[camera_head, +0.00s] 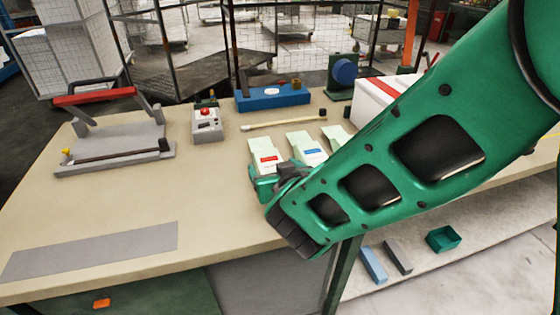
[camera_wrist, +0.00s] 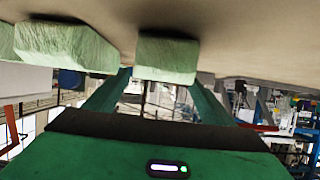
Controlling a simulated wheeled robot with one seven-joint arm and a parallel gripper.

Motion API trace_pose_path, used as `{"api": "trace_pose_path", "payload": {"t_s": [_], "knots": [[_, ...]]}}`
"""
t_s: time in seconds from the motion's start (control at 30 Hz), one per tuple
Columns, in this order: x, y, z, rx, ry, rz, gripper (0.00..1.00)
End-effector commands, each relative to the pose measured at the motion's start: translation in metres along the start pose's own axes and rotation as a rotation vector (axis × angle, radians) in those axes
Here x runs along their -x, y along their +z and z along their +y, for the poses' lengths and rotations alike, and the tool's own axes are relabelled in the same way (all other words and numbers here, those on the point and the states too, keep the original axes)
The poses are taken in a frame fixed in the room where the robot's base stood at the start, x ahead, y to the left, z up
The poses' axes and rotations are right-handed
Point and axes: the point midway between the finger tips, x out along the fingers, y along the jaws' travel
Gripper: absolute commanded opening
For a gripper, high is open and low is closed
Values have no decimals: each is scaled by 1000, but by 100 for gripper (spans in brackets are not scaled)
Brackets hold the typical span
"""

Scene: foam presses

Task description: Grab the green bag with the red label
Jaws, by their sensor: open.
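The pale green bag with the red label (camera_head: 261,148) stands on the workbench, leftmost of a row of pale green bags. Its lower part is hidden behind my gripper (camera_head: 262,182) in the head view. In the wrist view, which is upside down, a pale green bag (camera_wrist: 167,62) stands ahead between the two fingers of my gripper (camera_wrist: 160,84); it appears to be the same bag, though no label shows there. The fingers are apart and not closed on it. I cannot tell whether the tips touch it.
A bag with a blue label (camera_head: 301,141) stands just right, and a third bag (camera_head: 334,134) is partly behind my arm. A grey control box (camera_head: 207,126) with a red button and a lever sealer (camera_head: 115,142) stand farther left. The front left bench (camera_head: 200,205) is mostly clear.

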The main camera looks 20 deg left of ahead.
Motion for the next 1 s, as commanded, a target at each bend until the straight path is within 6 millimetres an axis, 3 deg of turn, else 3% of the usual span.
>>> {"api": "trace_pose_path", "payload": {"t_s": [0.23, 0.53, 0.57, 0.73, 1.0], "knots": [[-33, 1, 2, 0, 3, -1, 77], [-38, 0, 1, -1, 1, 0, 77], [-37, 0, 1, -1, 1, 0, 74], [-37, 1, 1, -1, 1, -1, 34], [-37, 1, 0, 0, 0, -1, 32]]}}
